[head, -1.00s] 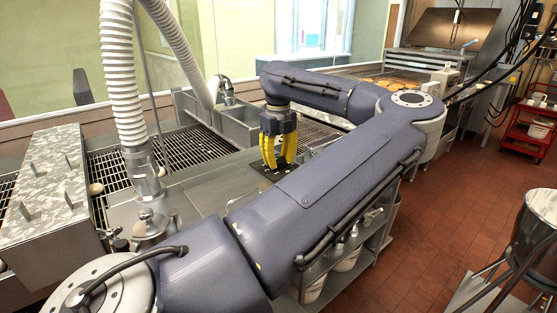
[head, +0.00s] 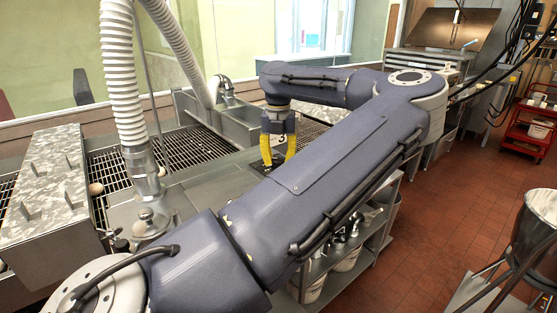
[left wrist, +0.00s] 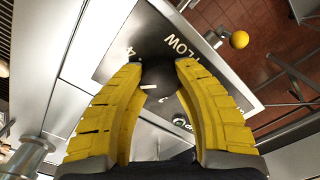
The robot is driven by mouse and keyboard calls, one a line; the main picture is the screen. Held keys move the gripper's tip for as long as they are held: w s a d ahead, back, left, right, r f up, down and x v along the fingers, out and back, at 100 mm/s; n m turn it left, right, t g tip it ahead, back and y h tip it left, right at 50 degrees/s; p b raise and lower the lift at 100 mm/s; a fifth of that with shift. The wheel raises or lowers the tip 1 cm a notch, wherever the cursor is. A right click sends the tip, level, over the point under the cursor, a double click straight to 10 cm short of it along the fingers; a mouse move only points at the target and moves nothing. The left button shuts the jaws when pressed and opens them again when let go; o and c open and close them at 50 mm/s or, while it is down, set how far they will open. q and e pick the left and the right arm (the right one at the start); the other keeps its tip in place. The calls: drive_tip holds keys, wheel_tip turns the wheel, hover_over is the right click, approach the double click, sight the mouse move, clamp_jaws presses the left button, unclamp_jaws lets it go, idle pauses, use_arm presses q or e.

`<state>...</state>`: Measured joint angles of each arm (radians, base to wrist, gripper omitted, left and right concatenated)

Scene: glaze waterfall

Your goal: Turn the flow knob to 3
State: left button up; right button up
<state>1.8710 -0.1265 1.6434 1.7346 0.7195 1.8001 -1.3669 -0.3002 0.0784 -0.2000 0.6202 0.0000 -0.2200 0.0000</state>
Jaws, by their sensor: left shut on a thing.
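The black flow panel (left wrist: 120,40) lies flat on the counter, with "FLOW" and a "4" readable in the left wrist view. The dark round flow knob (left wrist: 160,78) sits between my left gripper's yellow fingertips (left wrist: 160,68). A short white mark (left wrist: 148,87) shows on the knob; I cannot tell exactly which number it points to. Other numbers are partly hidden by the fingers. In the head view, my left gripper (head: 278,164) points down, shut on the knob, above the dark panel (head: 257,168). My right gripper is not in view.
A steel basin (head: 235,125) stands behind the gripper, beside slatted grates (head: 185,150). A white ribbed hose (head: 122,75) hangs at the left, near a mottled box (head: 50,180). A shelf with buckets (head: 345,260) is below the counter.

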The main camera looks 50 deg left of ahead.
sight(278, 158)
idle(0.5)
use_arm(q)
drive_tip(key=o, duration=1.4)
wheel_tip(278, 158, up, 12)
